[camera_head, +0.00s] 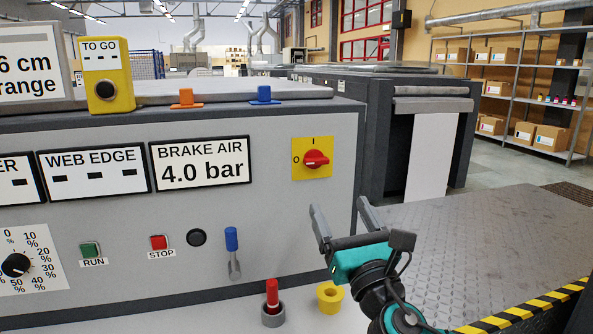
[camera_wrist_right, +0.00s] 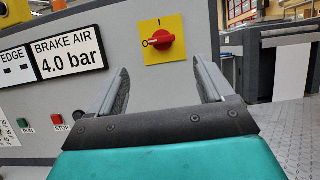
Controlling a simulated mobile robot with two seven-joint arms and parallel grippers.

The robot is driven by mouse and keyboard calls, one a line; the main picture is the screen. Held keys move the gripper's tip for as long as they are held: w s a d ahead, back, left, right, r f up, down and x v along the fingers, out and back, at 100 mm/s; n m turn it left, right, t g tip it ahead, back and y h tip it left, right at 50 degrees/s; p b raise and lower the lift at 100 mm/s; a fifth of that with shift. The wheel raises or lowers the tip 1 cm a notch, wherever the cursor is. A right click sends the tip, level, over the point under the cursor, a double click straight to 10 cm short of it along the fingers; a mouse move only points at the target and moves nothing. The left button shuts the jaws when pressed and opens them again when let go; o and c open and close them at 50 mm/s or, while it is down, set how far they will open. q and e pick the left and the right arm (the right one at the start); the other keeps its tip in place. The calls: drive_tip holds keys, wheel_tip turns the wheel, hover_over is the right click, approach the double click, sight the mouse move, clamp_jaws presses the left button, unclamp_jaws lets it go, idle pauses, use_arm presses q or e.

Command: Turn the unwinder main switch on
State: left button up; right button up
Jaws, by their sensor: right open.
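The unwinder main switch (camera_head: 316,159) is a red rotary knob on a yellow plate (camera_head: 299,174) at the right end of the grey panel. Its handle lies horizontal, with the O mark at its left and the I mark above. In the right wrist view the red knob (camera_wrist_right: 162,42) shows just beyond and above the gap between my fingers, its pale tip pointing left. My right gripper (camera_head: 342,210) is open and empty, below and slightly right of the switch and apart from it. My left gripper is in neither view.
The panel also carries a BRAKE AIR display (camera_head: 201,164), a green RUN button (camera_head: 91,250), a red STOP button (camera_head: 159,242) and a blue-handled lever (camera_head: 232,240). Below stand a red-handled item (camera_head: 272,293) and a yellow ring (camera_head: 330,297). Metal floor plate (camera_head: 470,240) lies right.

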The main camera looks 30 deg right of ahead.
sight(318, 162)
drive_tip(key=p+x, duration=0.1)
drive_tip(key=x, duration=1)
drive_tip(key=shift+w+d, duration=0.1)
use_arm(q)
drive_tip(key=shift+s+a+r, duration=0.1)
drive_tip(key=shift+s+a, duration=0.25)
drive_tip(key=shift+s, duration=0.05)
use_arm(e)
drive_tip(key=shift+w+d+r, duration=0.1)
drive_tip(key=shift+w+r, duration=0.15)
drive_tip(key=shift+w, duration=0.25)
drive_tip(key=shift+c, duration=0.2)
drive_tip(key=c, duration=1)
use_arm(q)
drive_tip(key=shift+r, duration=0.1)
